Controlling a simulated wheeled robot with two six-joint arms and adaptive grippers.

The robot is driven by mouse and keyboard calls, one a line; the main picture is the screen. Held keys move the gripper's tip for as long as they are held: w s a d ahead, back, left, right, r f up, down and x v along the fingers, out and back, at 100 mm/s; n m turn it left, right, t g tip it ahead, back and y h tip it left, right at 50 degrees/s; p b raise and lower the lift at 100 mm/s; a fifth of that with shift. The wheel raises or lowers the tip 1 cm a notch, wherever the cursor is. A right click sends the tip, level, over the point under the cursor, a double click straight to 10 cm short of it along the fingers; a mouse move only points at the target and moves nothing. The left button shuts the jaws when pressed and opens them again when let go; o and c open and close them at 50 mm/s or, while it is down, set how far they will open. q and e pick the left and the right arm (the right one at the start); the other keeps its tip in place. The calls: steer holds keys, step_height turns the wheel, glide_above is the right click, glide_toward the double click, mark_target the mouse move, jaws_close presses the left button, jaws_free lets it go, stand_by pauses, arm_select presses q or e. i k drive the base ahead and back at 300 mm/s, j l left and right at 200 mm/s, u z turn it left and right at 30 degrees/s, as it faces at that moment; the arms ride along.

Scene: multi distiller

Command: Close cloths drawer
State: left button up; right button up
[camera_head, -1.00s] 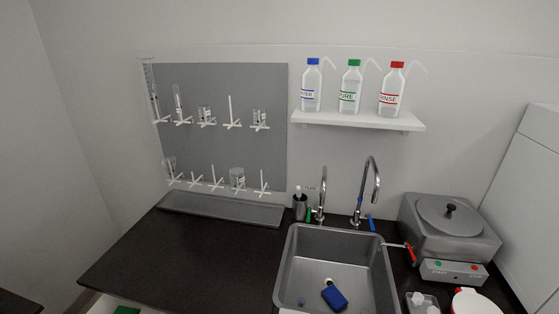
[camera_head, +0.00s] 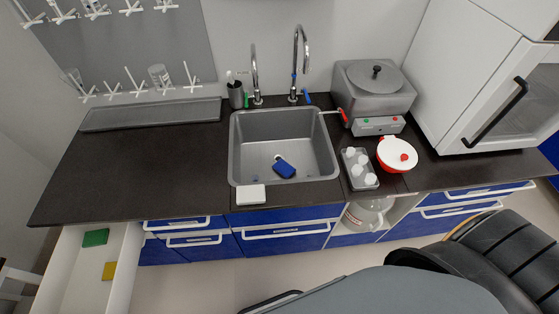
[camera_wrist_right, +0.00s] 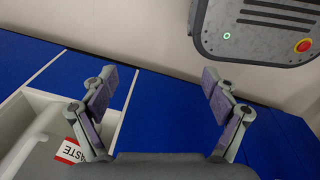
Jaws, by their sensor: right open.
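The cloths drawer (camera_head: 122,262) is pulled out at the lower left of the head view, left of the blue cabinet fronts. It is white inside. A green cloth (camera_head: 95,238) and a yellow cloth (camera_head: 109,271) lie in it. Its front end is cut off by the bottom of the picture. My right gripper (camera_wrist_right: 164,84) is open and empty in the right wrist view, with blue cabinet fronts behind it. The cloths drawer does not show clearly there. My left gripper is not in view.
A sink (camera_head: 283,147) with a blue sponge (camera_head: 284,167) is set in the dark counter (camera_head: 140,170). Blue drawers (camera_head: 285,237) below look shut. An open compartment holds a glass vessel (camera_head: 366,216). A container with a WASTE label (camera_wrist_right: 69,150) shows at the wrist view's lower left.

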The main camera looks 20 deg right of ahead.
mark_target(72, 284)
steer(key=k+j+u, duration=0.1)
steer(key=u, duration=0.3)
steer(key=j+u, duration=0.35)
steer(key=k+j+u, duration=0.1)
steer(key=j+u, duration=0.45)
steer(key=u, duration=0.2)
